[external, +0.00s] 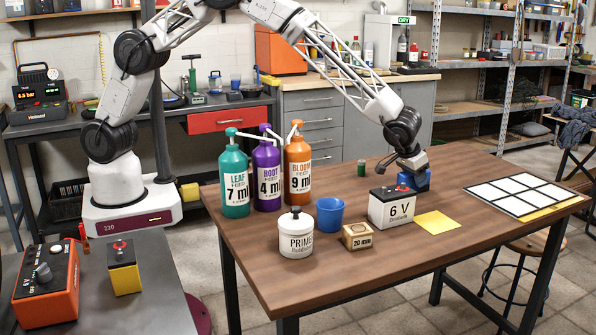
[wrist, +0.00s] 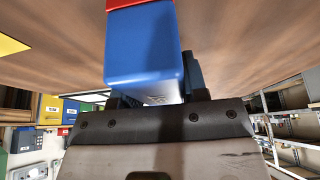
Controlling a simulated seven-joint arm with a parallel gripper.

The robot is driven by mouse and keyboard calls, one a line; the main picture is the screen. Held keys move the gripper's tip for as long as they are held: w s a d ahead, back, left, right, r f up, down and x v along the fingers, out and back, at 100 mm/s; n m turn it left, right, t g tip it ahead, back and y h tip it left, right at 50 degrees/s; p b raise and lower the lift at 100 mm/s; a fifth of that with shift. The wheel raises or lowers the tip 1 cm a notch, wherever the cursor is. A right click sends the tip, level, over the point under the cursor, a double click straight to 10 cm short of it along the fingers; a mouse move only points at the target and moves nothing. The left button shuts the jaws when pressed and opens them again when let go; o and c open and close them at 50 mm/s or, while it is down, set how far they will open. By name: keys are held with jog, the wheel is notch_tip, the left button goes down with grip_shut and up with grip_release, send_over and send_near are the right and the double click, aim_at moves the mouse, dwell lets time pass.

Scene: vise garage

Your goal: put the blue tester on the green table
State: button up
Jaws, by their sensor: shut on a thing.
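The blue tester (external: 421,181) is at the back of the brown table, directly behind the white 6 V box. In the wrist view it is a large blue block (wrist: 145,65) with a red end, close in front of the camera. My gripper (external: 413,165) is shut on the blue tester from above; its fingertips are mostly hidden by the tester. I cannot tell whether the tester touches the tabletop. I see no table that is clearly green.
The brown table (external: 350,283) holds the 6 V box (external: 391,210), a yellow sheet (external: 436,222), a blue cup (external: 330,214), a white pot (external: 295,238), a small tan box (external: 357,237), several bottles and a white-panelled grid (external: 521,195). A grey bench (external: 140,305) stands front left.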

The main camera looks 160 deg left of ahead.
jog(key=shift+r, duration=1.55)
jog(key=shift+s+d+r, duration=0.15)
jog(key=shift+d, duration=0.05)
jog(key=s+d, duration=0.3)
jog(key=d, duration=0.1)
jog(key=s+d+r, duration=0.1)
jog(key=s+d, duration=0.2)
jog(key=d, duration=0.1)
jog(key=s+d, duration=0.3)
jog(key=d, duration=0.1)
jog(key=shift+d+r, duration=0.2)
jog(key=shift+d, duration=0.1)
jog(key=shift+w, duration=0.1)
